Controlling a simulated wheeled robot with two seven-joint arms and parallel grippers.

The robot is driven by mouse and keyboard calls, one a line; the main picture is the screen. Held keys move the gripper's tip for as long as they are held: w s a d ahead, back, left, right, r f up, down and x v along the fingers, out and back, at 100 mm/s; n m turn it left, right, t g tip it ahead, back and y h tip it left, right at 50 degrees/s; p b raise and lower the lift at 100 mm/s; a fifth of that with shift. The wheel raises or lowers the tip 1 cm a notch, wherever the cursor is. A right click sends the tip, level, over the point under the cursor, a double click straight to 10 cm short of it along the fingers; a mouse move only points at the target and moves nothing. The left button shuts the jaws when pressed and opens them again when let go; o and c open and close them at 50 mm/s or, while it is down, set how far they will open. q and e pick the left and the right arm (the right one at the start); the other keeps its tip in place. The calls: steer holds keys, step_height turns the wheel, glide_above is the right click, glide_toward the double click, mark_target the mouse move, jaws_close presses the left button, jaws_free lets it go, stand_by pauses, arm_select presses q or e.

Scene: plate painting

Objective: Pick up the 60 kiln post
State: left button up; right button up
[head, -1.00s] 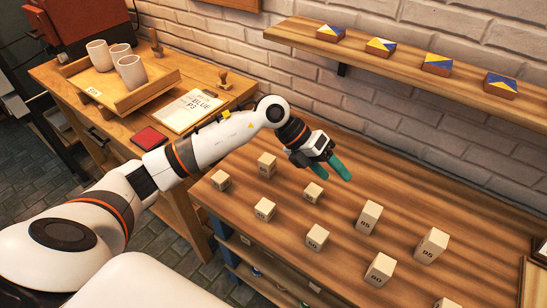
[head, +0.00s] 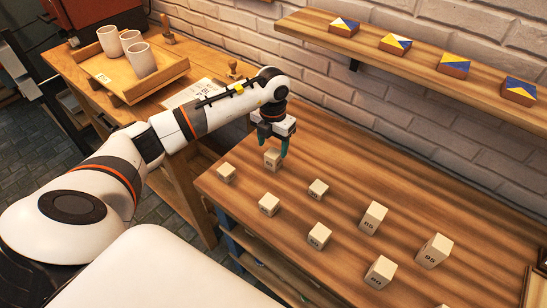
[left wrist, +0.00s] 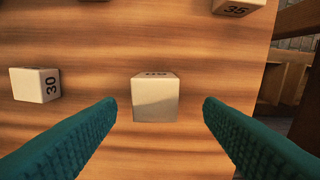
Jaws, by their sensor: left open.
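The pale block-shaped post (head: 272,162) below my left gripper stands upright at the back left of the wooden table. In the left wrist view this post (left wrist: 155,98) lies centred between the two teal fingers, with a number on its far edge that looks like 60 but is strongly foreshortened. My left gripper (head: 273,143) points down over it, open and empty, with a finger to either side and apart from the post. The fingers also show in the left wrist view (left wrist: 160,105). My right gripper is not in view.
A post marked 30 (left wrist: 37,85) and one marked 35 (left wrist: 237,7) stand near it. Posts marked 85 (head: 372,219) and 95 (head: 433,250) stand further right. A wall shelf (head: 400,60) holds painted tiles. A tray (head: 160,80) with cups stands left.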

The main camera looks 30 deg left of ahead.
mark_target(273, 152)
arm_select(q)
steer(key=f, duration=0.2)
steer(key=f+p, duration=0.1)
steer(key=f, duration=0.1)
steer(key=shift+s+d+f, duration=0.1)
steer(key=shift+d+f, duration=0.1)
steer(key=shift+f, duration=0.2)
steer(key=c, duration=1.2)
